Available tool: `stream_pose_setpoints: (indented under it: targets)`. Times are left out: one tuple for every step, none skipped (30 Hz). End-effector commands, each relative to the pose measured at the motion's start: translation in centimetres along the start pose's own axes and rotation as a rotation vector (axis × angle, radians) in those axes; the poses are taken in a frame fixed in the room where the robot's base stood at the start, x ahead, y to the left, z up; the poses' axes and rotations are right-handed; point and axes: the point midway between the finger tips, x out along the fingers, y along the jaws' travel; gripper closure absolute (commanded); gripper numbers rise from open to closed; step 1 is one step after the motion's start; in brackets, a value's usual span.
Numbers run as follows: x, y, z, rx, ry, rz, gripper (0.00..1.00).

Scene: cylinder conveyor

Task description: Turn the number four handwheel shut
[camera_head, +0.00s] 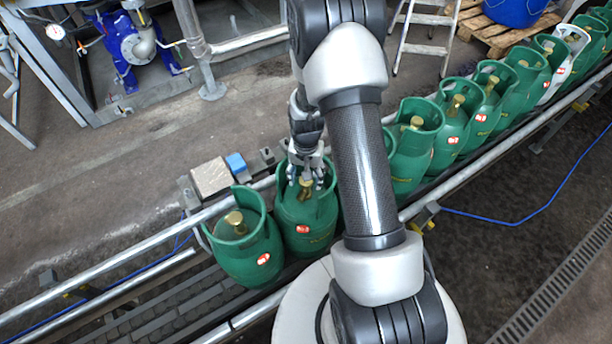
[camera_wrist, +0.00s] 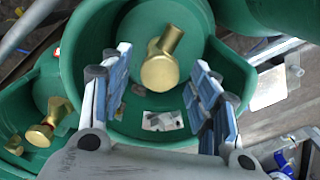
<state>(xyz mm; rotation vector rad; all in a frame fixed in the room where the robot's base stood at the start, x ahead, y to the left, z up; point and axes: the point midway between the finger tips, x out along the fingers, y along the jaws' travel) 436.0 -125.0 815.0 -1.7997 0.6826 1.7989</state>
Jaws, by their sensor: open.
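A green gas cylinder (camera_head: 306,222) stands on the conveyor, second from the near left end. Its brass valve with a round handwheel (camera_wrist: 160,73) sits inside the open collar in the wrist view. My gripper (camera_head: 306,172) points down into that collar. In the wrist view my open gripper (camera_wrist: 157,80) has its blue-padded fingers on either side of the handwheel, with visible gaps. No number can be read on any handwheel, so I cannot tell which is number four.
The leftmost cylinder (camera_head: 243,250) stands close beside, its brass valve (camera_wrist: 42,135) visible too. Several more green cylinders (camera_head: 412,150) and one pale one (camera_head: 566,60) line the conveyor to the right. A metal rail (camera_head: 150,255) runs along it. A blue pump (camera_head: 128,42) stands behind.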

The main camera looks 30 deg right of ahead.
Motion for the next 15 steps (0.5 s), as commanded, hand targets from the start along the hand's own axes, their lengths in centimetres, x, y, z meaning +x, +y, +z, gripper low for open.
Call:
stream_pose_setpoints:
  targets:
    - [0.0,0.0,0.0,0.000,0.000,0.000,0.45]
    - [-0.1,0.0,0.0,0.000,0.000,0.000,0.45]
    - [-0.2,0.0,0.0,0.000,0.001,0.000,0.45]
    - [-0.4,0.0,0.0,0.000,0.001,0.000,0.45]
    - [-0.7,0.0,-0.1,0.000,0.002,-0.001,0.45]
    - [-1.2,-0.1,-0.1,0.000,0.003,-0.001,0.45]
    - [-1.7,0.0,-0.1,0.000,0.003,-0.001,0.45]
    - [-2.2,0.0,-0.1,0.000,0.003,-0.001,0.45]
    - [-3.0,-0.1,-0.1,0.000,0.005,-0.002,0.45]
    - [-3.7,-0.1,-0.1,0.000,0.005,-0.002,0.45]
    - [-4.3,-0.1,-0.2,0.000,0.006,-0.003,0.45]
    - [-5.3,-0.1,-0.1,0.000,0.006,-0.003,0.45]
    - [-5.9,-0.1,-0.2,0.000,0.006,-0.003,0.45]
    - [-6.6,-0.1,-0.2,0.000,0.006,-0.003,0.45]
    - [-7.4,-0.1,-0.1,0.000,0.006,-0.003,0.45]
